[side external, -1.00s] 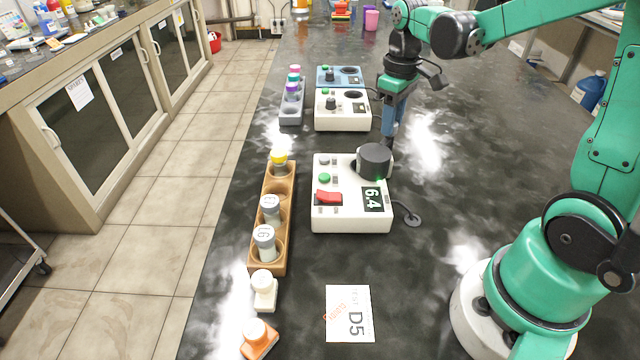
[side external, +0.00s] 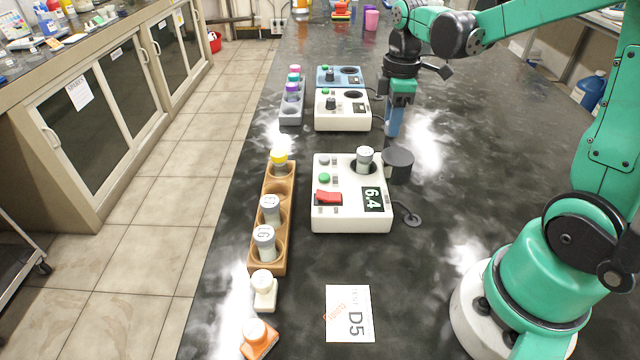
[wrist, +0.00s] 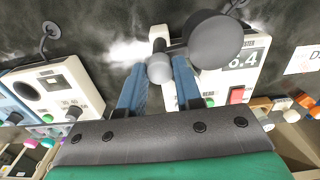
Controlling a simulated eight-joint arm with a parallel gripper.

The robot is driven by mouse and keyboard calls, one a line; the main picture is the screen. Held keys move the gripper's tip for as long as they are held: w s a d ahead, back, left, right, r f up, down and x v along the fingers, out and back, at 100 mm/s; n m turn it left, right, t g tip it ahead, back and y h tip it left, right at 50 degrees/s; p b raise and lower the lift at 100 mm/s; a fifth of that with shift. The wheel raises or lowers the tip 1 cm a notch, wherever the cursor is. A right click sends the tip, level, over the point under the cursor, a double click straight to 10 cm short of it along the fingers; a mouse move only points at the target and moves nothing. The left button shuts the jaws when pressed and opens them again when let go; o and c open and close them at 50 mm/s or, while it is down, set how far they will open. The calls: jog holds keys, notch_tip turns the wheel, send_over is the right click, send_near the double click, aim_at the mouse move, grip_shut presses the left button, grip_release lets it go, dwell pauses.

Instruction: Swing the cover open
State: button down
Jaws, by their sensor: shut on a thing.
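The cover (side external: 398,164) is a dark round cap at the right back of the white meter (side external: 335,212) reading 6.4. It is swung to the right of the well, and a pale-capped vial (side external: 365,158) standing in the well shows. In the wrist view the cover (wrist: 216,40) is a large grey disc, with a short bar running to a round grey knob between my fingers. My gripper (side external: 393,132) points down behind the cover, its blue fingers apart by the knob's width and shut on it. The exact contact at the fingertips (wrist: 158,72) is partly hidden.
A wooden rack (side external: 256,230) with several vials stands left of the meter. Another white device (side external: 342,122) and a grey rack (side external: 291,108) stand behind. A cable with a round end (side external: 412,219) lies at the right. A D5 card (side external: 349,314) lies in front.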

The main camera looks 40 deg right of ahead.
jog(key=n, duration=1.1)
jog(key=shift+n, duration=0.3)
grip_release()
jog(key=shift+r, duration=3.5)
